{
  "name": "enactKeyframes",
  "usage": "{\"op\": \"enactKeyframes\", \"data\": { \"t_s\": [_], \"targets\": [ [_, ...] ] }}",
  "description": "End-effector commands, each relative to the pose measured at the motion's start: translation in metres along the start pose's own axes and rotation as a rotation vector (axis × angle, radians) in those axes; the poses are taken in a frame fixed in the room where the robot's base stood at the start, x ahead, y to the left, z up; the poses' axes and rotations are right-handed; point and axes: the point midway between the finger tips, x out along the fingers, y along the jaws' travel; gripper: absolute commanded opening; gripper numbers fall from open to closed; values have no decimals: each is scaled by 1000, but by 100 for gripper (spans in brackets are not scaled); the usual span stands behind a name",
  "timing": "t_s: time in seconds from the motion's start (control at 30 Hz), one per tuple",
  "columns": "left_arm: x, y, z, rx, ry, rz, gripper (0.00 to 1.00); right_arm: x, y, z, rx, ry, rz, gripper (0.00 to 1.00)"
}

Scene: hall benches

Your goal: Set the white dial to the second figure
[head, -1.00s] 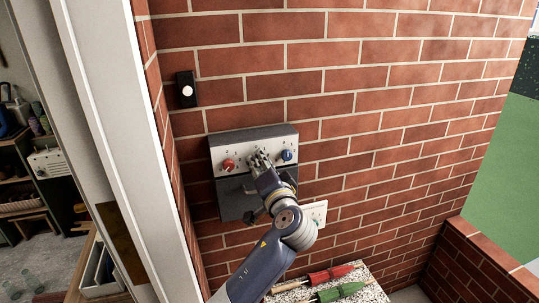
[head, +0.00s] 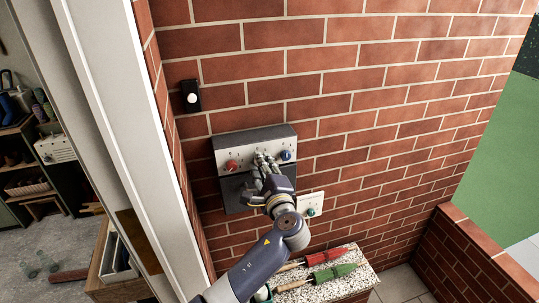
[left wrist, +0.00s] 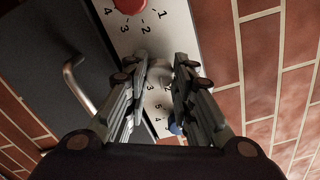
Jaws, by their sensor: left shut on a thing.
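A panel with a pale control strip (head: 244,155) is fixed to the brick wall in the head view. A red dial (head: 231,166) is at its left and a blue dial (head: 287,155) at its right. My left gripper (head: 263,160) is at the middle of the strip, between them, and covers the white dial in the head view. In the left wrist view, the fingers (left wrist: 160,88) are shut on the white dial (left wrist: 159,73), with printed figures around it. The red dial (left wrist: 128,5) and part of the blue dial (left wrist: 174,128) also show. The white dial's pointer setting is not clear.
A metal handle (left wrist: 76,82) is on the dark door beside the strip. A white plate with a green knob (head: 311,211) is at the lower right. A black box with a white button (head: 190,97) is above left.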

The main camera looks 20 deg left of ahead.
Motion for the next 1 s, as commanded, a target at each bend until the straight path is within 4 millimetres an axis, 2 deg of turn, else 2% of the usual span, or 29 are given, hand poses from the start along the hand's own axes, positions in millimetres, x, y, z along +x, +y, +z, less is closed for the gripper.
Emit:
{"op": "enactKeyframes", "data": {
  "t_s": [0.03, 0.5, 0.8, 1.0],
  "targets": [
    [2, -9, 6, 45, -10, -6, 0, -12, 0, -1, 0, 0, 0, 32],
    [2, -7, 6, 451, -12, -4, 0, -53, 1, -5, 0, 0, 0, 32],
    [2, -4, 6, 600, -13, -3, 0, -66, 2, -6, -1, 0, 2, 32],
    [2, -2, 5, 641, -13, -2, 0, -69, 4, -6, -1, 0, 3, 32]
  ]
}}
